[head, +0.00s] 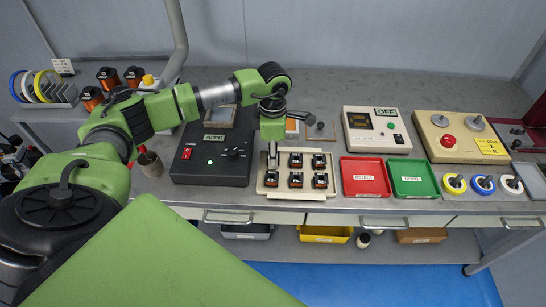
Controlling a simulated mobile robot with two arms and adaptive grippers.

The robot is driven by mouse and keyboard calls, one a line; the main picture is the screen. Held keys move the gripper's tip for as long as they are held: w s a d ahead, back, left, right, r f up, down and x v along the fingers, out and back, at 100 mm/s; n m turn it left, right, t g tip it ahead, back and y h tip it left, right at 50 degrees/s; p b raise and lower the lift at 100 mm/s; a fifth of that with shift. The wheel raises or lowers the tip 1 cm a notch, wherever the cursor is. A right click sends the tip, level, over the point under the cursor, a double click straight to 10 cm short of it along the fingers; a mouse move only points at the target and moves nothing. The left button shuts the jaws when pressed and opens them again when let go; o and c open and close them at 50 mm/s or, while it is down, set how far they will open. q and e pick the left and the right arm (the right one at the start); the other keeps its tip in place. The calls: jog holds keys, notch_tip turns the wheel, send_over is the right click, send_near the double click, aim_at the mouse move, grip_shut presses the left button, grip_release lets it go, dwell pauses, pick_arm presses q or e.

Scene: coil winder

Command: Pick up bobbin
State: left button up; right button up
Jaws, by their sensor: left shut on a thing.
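A beige tray (330,191) on the bench holds several dark bobbins with copper-orange windings, such as one at its back middle (295,160) and one at its front left (271,180). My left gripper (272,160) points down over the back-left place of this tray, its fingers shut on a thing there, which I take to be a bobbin. The fingers hide most of it, and I cannot tell whether it is clear of the tray. My right gripper is not in view.
Wire spools (483,185) sit far right.

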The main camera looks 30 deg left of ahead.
pick_arm(q)
jog(key=shift+r, duration=0.4)
jog(key=s+d+r+b, duration=0.4)
jog(key=s+d+r, duration=0.1)
jog(key=s+r, duration=0.6)
jog(key=shift+s+r, duration=0.3)
jog(key=shift+s, duration=0.75)
